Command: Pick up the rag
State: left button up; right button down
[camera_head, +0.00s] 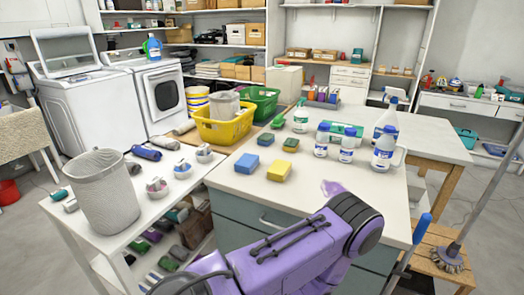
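A small crumpled pale-lavender piece (331,187), which looks like a cloth rag, lies on the white countertop (235,180) near its front edge. My purple arm comes in from the bottom and crosses in front of the counter, with its dark joint just below and right of this piece. The arm may hide part of it. Neither gripper's fingers show. Rolled dark cloths (146,152) lie on the lower white table at left, and more rolled cloths (153,235) are on the shelf under it.
A blue sponge (247,163), a yellow sponge (279,171) and several bottles (383,148) stand on the counter. A yellow basket (222,128) and a grey mesh bin (106,192) are at left. A brush with a long handle (448,255) leans at right.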

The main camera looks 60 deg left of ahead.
aim_at(278, 171)
jog(key=u, duration=0.75)
jog(key=i, duration=0.65)
jog(key=u, duration=0.7)
